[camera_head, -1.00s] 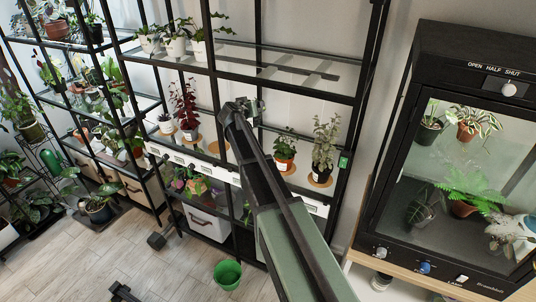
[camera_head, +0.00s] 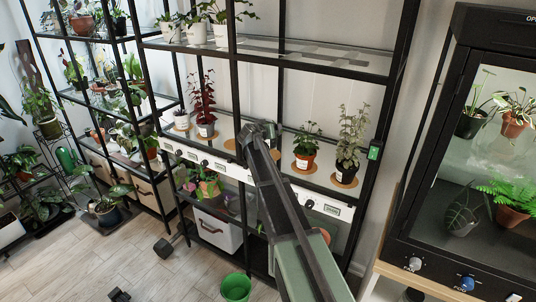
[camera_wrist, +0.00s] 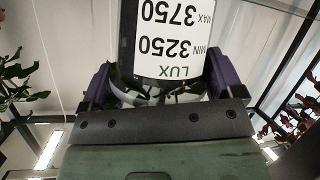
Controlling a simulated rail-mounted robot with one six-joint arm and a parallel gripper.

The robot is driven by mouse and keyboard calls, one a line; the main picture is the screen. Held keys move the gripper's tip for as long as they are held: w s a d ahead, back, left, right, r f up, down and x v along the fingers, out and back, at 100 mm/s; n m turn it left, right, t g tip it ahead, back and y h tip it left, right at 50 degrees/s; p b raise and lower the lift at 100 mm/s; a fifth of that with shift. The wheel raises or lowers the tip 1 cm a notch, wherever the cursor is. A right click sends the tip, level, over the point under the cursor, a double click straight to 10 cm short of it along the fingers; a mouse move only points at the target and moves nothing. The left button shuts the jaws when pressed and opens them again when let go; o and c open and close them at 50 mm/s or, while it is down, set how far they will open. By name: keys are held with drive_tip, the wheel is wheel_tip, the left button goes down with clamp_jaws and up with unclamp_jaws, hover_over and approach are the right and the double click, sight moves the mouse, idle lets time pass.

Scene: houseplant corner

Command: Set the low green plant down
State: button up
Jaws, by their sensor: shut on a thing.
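My gripper (camera_wrist: 160,85) is shut on a dark pot in the wrist view. The pot's white label (camera_wrist: 170,40) appears upside down and reads LUX MIN 3250 MAX 3750. The purple fingers are on either side of the pot. In the head view my gripper (camera_head: 258,130) is at the lit middle shelf, between the red-leaved plant and the green plant in an orange pot. The held plant is almost wholly hidden there behind my gripper and arm. I cannot tell whether its pot touches the shelf.
A bare round cork mat (camera_head: 229,144) shows just left of my gripper. The red-leaved plant (camera_head: 203,95) stands further left. The orange-potted plant (camera_head: 305,150) and a tall pale plant (camera_head: 350,140) stand right on mats. A glass shelf (camera_head: 300,52) is above. A black cabinet (camera_head: 450,140) stands right.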

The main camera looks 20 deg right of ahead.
sight(268, 141)
wheel_tip(268, 141, down, 5)
drive_tip(key=b, duration=0.4)
drive_tip(key=shift+r+b, duration=0.2)
drive_tip(key=shift+b, duration=0.1)
drive_tip(key=shift+r+p, duration=0.3)
drive_tip(key=shift+r, duration=0.05)
drive_tip(key=shift+f, duration=0.25)
drive_tip(key=o, duration=0.8)
drive_tip(key=shift+r, duration=0.25)
drive_tip(key=p+v, duration=0.5)
drive_tip(key=v, duration=0.7)
drive_tip(key=shift+s+a+f+n+g+y+p, duration=0.2)
drive_tip(key=shift+s+a+f+n+g+y, duration=1.1)
drive_tip(key=shift+s+a, duration=2.8)
drive_tip(key=shift+s+a+f+n+g+y+p, duration=0.15)
drive_tip(key=shift+s+a+f+n+g+y, duration=1)
drive_tip(key=shift+s, duration=5.6)
drive_tip(key=shift+s+a+f+n+g+y+p, duration=0.2)
drive_tip(key=shift+s+a+f+n+g+y, duration=0.25)
drive_tip(key=shift+s+a+f+g+y, duration=3.55)
